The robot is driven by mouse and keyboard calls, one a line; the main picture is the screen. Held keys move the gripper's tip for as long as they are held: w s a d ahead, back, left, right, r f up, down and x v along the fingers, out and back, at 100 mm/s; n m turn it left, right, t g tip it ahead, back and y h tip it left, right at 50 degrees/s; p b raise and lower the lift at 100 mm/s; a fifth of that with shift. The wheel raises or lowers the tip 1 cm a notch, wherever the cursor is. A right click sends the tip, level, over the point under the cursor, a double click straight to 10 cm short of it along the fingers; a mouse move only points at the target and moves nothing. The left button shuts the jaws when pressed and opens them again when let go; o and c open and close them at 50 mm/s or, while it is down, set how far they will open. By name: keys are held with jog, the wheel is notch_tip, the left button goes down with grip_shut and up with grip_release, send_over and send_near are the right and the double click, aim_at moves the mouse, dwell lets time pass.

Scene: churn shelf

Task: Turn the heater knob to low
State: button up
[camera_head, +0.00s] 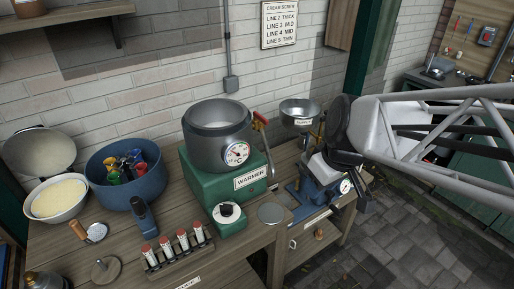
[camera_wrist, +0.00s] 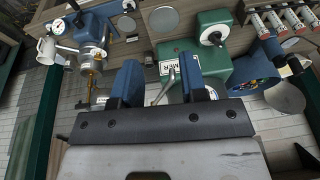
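The heater knob (camera_head: 229,211) is a black round knob with a white mark, on a low green box (camera_head: 232,229) in front of the green warmer base (camera_head: 203,184). I cannot read its setting. The knob also shows in the wrist view (camera_wrist: 212,36), at the top, beyond my fingers. My gripper (camera_wrist: 160,82) has two blue fingers spread apart with nothing held between them. A silver lever on the warmer shows in the gap, farther off. In the head view my gripper is right of the warmer, clear of the knob; its fingertips are hard to make out.
A grey pot (camera_head: 217,122) with a dial stands on the warmer. A blue machine (camera_head: 318,187) with a metal bowl (camera_head: 300,109) stands to the right. A rack of red-capped vials (camera_head: 176,247) is left of the knob; a grey disc (camera_head: 271,213) lies to its right.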

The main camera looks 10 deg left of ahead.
jog(key=w+a+f+n+g+y, duration=0.1)
jog(key=w+a+f+n, duration=0.15)
jog(key=a, duration=0.25)
jog(key=w+a+f+n, duration=0.1)
jog(key=a+f+n, duration=0.15)
jog(key=a, duration=0.35)
jog(key=n+y, duration=0.1)
jog(key=n, duration=0.3)
send_near(227, 206)
jog(key=shift+w+a+f+g, duration=0.2)
jog(key=shift+w+f, duration=0.05)
jog(key=shift+f, duration=0.2)
jog(key=shift+w+a+f+g, duration=0.2)
jog(key=shift+w+f, duration=0.05)
jog(key=shift+f, duration=0.2)
jog(key=shift+f, duration=0.15)
jog(key=shift+x, duration=3.85)
jog(key=shift+a, duration=0.1)
jog(key=shift+c, duration=0.3)
grip_shut()
